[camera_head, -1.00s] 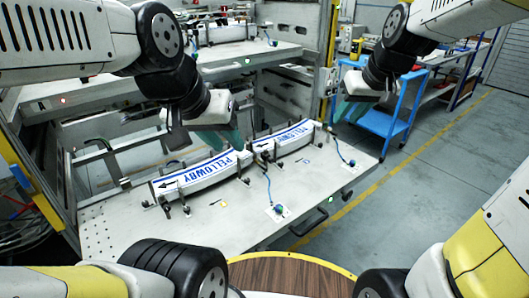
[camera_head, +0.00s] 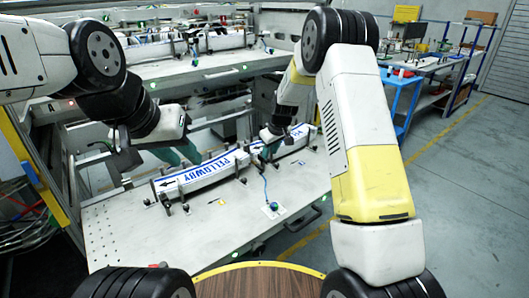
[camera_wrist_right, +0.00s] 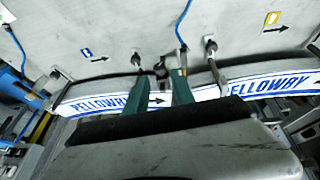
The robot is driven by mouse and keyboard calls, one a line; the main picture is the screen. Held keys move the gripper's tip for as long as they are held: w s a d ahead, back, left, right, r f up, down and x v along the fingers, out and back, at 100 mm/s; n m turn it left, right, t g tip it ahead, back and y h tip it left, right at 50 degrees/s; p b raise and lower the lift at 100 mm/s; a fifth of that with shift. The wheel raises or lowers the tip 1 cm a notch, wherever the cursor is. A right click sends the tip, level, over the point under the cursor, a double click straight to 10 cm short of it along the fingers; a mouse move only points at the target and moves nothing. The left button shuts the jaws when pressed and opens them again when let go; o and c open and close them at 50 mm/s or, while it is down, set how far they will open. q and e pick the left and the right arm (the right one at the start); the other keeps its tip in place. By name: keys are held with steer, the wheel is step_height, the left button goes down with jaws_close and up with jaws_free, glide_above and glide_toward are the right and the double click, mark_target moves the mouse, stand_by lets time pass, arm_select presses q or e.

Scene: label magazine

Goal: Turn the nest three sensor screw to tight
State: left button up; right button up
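Long white label rails (camera_head: 200,172) with blue PELLOWBY lettering run along the table, held by small dark clamps and posts. In the right wrist view my right gripper (camera_wrist_right: 157,82) has its two green fingers apart over the joint between two rails. A small dark post or screw (camera_wrist_right: 160,68) shows between the fingertips, and I see no clear grip on it. Which screw belongs to nest three cannot be told. In the head view my right gripper (camera_head: 268,150) is low over the rails, partly hidden by my arm. My left gripper (camera_head: 180,153) hangs behind the near rail.
Sensor posts (camera_wrist_right: 137,60) with blue cables stand close beside the right fingers. A second rail station (camera_head: 215,40) stands behind. A blue cart (camera_head: 400,90) is at the right.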

mark_target(267, 161)
steer(key=x, duration=0.5)
jaws_close()
